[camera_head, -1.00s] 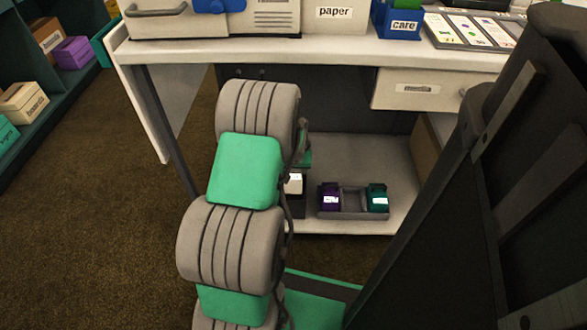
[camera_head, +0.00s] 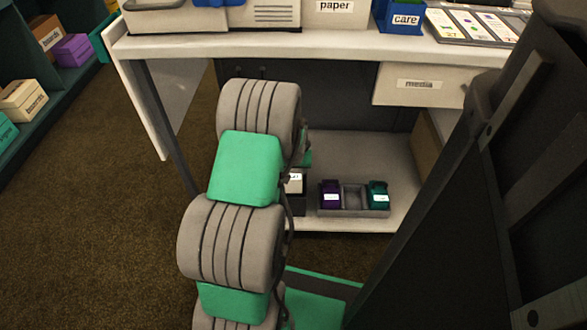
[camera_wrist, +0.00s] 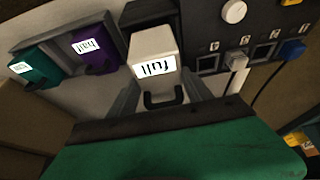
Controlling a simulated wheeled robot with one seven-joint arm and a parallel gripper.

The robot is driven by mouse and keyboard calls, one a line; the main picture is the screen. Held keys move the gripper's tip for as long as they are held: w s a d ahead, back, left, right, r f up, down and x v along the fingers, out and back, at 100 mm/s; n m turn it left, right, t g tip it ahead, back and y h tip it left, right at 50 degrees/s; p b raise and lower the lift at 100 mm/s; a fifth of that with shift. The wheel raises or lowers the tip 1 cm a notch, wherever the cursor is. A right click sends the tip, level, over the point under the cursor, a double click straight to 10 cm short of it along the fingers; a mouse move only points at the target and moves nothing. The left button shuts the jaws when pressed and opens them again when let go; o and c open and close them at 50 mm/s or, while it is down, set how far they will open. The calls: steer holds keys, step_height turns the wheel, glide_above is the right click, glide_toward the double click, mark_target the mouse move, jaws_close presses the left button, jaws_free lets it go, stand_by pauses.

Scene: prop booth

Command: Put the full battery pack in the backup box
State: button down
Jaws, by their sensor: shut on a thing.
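The full battery pack (camera_wrist: 153,50) is white with a "full" label, upside down in the wrist view, and a dark loop handle at its near end. My gripper (camera_wrist: 162,84) is shut on it, with a grey finger on each side. The pack is at a dark holder (camera_wrist: 133,14); I cannot tell whether it is still seated there. In the head view the pack (camera_head: 295,184) shows beside my arm, which hides most of my gripper. I cannot make out a box labelled backup.
A grey tray (camera_head: 353,198) to the right holds a purple pack (camera_head: 331,194) and a teal pack (camera_head: 378,194) on the low shelf (camera_head: 345,150). The desk top (camera_head: 330,45) overhangs it. A dark panel (camera_wrist: 225,55) with knobs adjoins the pack. Labelled boxes stand on left shelves.

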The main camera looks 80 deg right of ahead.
steer(key=shift+d+f+b, duration=0.1)
steer(key=shift+f+b, duration=1.65)
steer(key=shift+f, duration=0.85)
steer(key=shift+f, duration=0.15)
steer(key=c, duration=0.8)
jaws_free()
steer(key=shift+c, duration=0.2)
steer(key=o, duration=0.4)
steer(key=shift+o, duration=0.3)
steer(key=shift+a+f, duration=0.1)
steer(key=shift+a, duration=0.1)
steer(key=p+v, duration=0.4)
steer(key=v, duration=0.4)
steer(key=shift+d, duration=0.2)
steer(key=shift+a, duration=0.1)
